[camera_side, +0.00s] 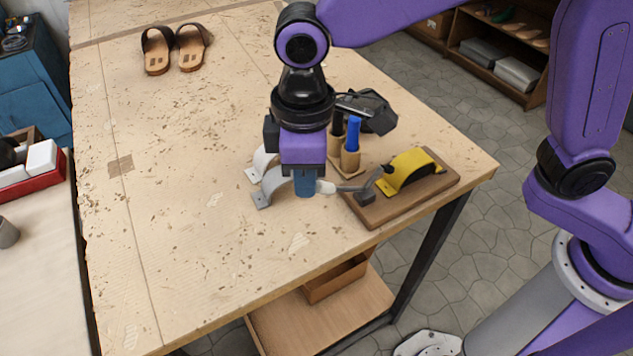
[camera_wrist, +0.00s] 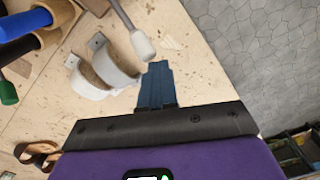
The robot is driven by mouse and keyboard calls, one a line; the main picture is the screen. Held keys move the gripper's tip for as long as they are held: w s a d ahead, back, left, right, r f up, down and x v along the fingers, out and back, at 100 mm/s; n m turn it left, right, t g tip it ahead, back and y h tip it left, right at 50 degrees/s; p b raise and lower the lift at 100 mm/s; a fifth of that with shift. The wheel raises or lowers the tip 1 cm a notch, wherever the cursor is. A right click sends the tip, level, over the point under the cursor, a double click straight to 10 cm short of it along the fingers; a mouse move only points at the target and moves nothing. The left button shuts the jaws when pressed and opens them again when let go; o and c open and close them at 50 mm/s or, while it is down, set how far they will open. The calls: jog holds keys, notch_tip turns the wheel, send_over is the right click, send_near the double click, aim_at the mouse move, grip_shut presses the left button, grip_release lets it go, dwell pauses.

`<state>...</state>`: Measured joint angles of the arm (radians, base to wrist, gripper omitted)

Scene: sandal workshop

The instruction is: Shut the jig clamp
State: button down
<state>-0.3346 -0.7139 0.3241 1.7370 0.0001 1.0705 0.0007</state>
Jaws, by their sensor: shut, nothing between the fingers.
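The jig is a brown wooden board (camera_side: 425,197) with a yellow arched form (camera_side: 412,169) on it, near the table's right corner. The dark clamp (camera_side: 366,197) sits at the board's left end. Its lever stretches left past the board and ends in a pale grip (camera_side: 326,187). The grip also shows in the wrist view (camera_wrist: 143,44). My gripper (camera_side: 305,186) points down with its blue fingers shut and empty, just left of the grip. In the wrist view the fingertips (camera_wrist: 157,72) are close to the grip; I cannot tell whether they touch.
Two curved pale straps, one grey (camera_side: 268,190) and one white (camera_side: 257,167), stand close left of my gripper. A wooden holder (camera_side: 347,163) with upright tools, one blue-handled, is behind. A dark object (camera_side: 372,112) lies farther back. Sandals (camera_side: 177,48) lie far left; the table's left middle is clear.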

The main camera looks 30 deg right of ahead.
aim_at(324, 182)
jog(key=shift+d+f, duration=0.2)
jog(key=shift+f, duration=0.85)
jog(key=shift+d+f, duration=0.15)
jog(key=shift+f, duration=0.9)
jog(key=shift+d+r, duration=0.25)
jog(key=shift+d, duration=0.45)
jog(key=shift+d+r, duration=0.25)
jog(key=shift+d, duration=0.1)
jog(key=shift+r, duration=0.1)
